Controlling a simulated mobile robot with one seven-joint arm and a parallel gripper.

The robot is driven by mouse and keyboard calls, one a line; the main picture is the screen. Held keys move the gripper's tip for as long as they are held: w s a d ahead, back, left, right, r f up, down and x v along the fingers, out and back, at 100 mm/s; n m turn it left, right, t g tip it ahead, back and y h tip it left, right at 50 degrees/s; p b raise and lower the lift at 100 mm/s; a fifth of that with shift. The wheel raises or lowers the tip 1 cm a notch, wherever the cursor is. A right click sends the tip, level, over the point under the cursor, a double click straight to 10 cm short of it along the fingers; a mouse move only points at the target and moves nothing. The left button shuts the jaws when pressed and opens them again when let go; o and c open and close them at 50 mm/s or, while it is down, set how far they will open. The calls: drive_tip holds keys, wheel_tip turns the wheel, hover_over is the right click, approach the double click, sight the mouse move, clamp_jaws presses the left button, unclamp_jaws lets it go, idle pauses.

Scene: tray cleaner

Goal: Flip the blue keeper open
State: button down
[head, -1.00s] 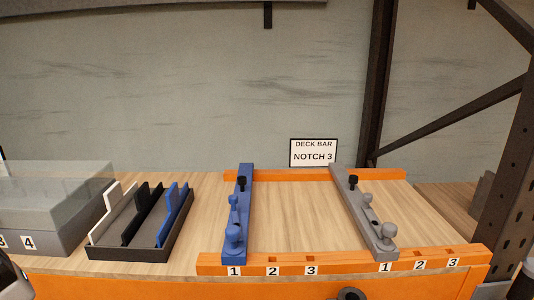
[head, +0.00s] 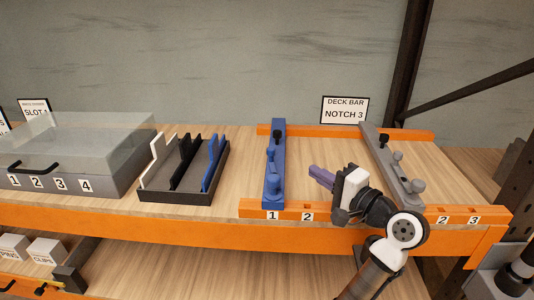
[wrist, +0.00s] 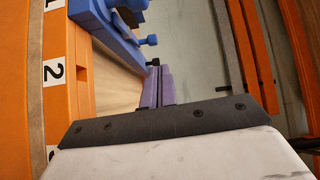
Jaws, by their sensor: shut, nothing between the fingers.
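The blue bar (head: 279,150) lies front to back across the orange rails at label 1. It carries rounded blue knob-like parts (head: 271,180) near its front and a black knob (head: 276,137) farther back. I cannot clearly tell which of these parts is the blue keeper. My gripper (head: 313,171) is right of the blue bar, with its purple fingers together and empty, pointing left toward it. In the wrist view, the fingertips (wrist: 154,72) are close to a blue knob (wrist: 150,40) on the bar (wrist: 105,28); I cannot tell whether they touch.
A grey bar (head: 370,140) with grey knobs lies to the right, partly behind my arm. A black tray (head: 180,197) with white, black and blue dividers stands left of the blue bar. A clear-lidded grey box (head: 100,180) is farther left. A sign (head: 345,110) reads "DECK BAR NOTCH 3".

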sight(271, 153)
drive_tip(key=shift+s+d+f+m, duration=0.3)
drive_tip(key=shift+s+d+f, duration=0.25)
drive_tip(key=shift+d, duration=0.2)
drive_tip(key=p+x, duration=0.2)
drive_tip(key=x, duration=1.1)
drive_tip(key=shift+w+a, duration=0.15)
drive_tip(key=shift+a, duration=0.25)
drive_tip(key=shift+g+y+p, duration=0.3)
drive_tip(key=shift+g, duration=0.1)
drive_tip(key=shift+w+a+r+n+g+y+p, duration=0.1)
drive_tip(key=shift+w+a+n+g+y+p, duration=0.05)
drive_tip(key=shift+n+g+y+p, duration=0.45)
drive_tip(key=shift+a, duration=0.5)
